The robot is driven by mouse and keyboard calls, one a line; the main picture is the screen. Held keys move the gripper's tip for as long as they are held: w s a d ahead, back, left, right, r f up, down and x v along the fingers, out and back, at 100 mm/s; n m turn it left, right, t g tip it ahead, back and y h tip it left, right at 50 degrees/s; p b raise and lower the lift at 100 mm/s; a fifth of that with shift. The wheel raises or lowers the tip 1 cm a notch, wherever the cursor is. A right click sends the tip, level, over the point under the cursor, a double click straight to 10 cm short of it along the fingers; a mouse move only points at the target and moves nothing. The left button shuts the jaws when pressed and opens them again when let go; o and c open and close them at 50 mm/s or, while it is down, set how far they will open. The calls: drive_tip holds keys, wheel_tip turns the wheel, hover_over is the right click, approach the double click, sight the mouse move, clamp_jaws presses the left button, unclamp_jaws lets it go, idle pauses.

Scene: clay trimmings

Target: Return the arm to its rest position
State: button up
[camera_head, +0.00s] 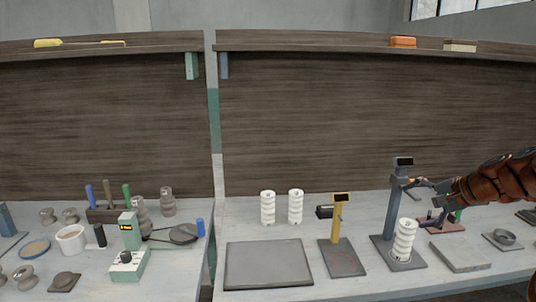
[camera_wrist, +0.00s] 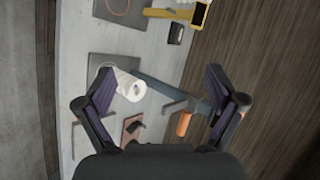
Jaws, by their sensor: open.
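My gripper (camera_head: 427,202) is at the right of the head view, reaching in from the right edge above the bench. Its two fingers stand wide apart with nothing between them, as the wrist view (camera_wrist: 160,115) also shows. A white ribbed cylinder (camera_head: 404,240) stands upright on the plate of a dark grey post stand (camera_head: 393,205), to the left of and below my gripper. In the wrist view the white cylinder (camera_wrist: 130,88) shows beyond the fingers, apart from them.
Two more white ribbed cylinders (camera_head: 267,208) stand near the back panel. A yellow post stand (camera_head: 337,225), a grey slab (camera_head: 268,265) and a flat grey block (camera_head: 460,256) lie on the bench. The left bench holds a green device (camera_head: 128,240) and several spools. Free air lies above the benches.

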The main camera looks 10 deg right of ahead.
drive_tip(key=s+a+f+n+g, duration=0.2)
drive_tip(key=s+a, duration=0.3)
drive_tip(key=a, duration=0.4)
drive_tip(key=s+a+f+n+g, duration=0.1)
drive_tip(key=s+a+n+g, duration=0.2)
drive_tip(key=a, duration=0.5)
drive_tip(key=s+a+f+n+g, duration=0.1)
drive_tip(key=s+a+f+n, duration=0.1)
drive_tip(key=s+a, duration=0.55)
drive_tip(key=s+a+f+n+g+h, duration=0.1)
drive_tip(key=s+f+n+g+h, duration=0.1)
drive_tip(key=s, duration=0.9)
drive_tip(key=s+a+f+n+g+h, duration=0.2)
drive_tip(key=s+f+n, duration=0.2)
drive_tip(key=s+f, duration=0.3)
drive_tip(key=s, duration=0.4)
drive_tip(key=shift+s+h, duration=0.2)
drive_tip(key=shift+h, duration=0.2)
drive_tip(key=shift+w+a, duration=0.1)
drive_tip(key=shift+c, duration=0.3)
